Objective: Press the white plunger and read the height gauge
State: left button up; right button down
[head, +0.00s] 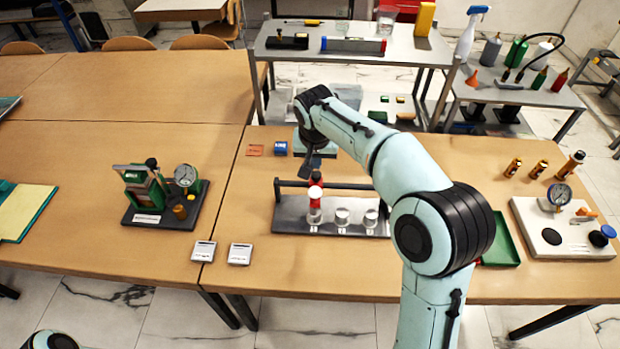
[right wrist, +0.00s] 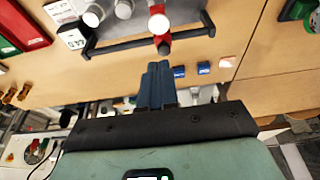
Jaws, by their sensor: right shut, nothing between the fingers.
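The grey rig plate (head: 290,222) lies on the table in the middle of the head view. On its left part stands a red fixture (head: 316,204) with a white round plunger (head: 315,192), which also shows in the right wrist view (right wrist: 158,24). My right gripper (head: 309,168) is shut and empty, apart from the plunger on its far side. Its closed fingers (right wrist: 154,84) show in the right wrist view. A white unit with a dark display (right wrist: 74,40) stands beside the rig; its digits are too small to read surely. My left gripper is out of view.
A black bar (head: 345,185) runs along the plate's far edge, and silver cylinders (head: 342,217) stand near its front. A green dial rig (head: 145,190) is at left and a white-based gauge (head: 575,240) at right. My right arm hides part of the table.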

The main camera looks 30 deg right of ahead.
send_near(316, 192)
jog(key=x, duration=0.5)
jog(key=shift+w+d, duration=0.15)
jog(key=shift+w, duration=0.15)
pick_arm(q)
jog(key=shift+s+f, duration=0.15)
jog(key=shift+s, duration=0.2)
pick_arm(e)
jog(key=shift+f, duration=0.75)
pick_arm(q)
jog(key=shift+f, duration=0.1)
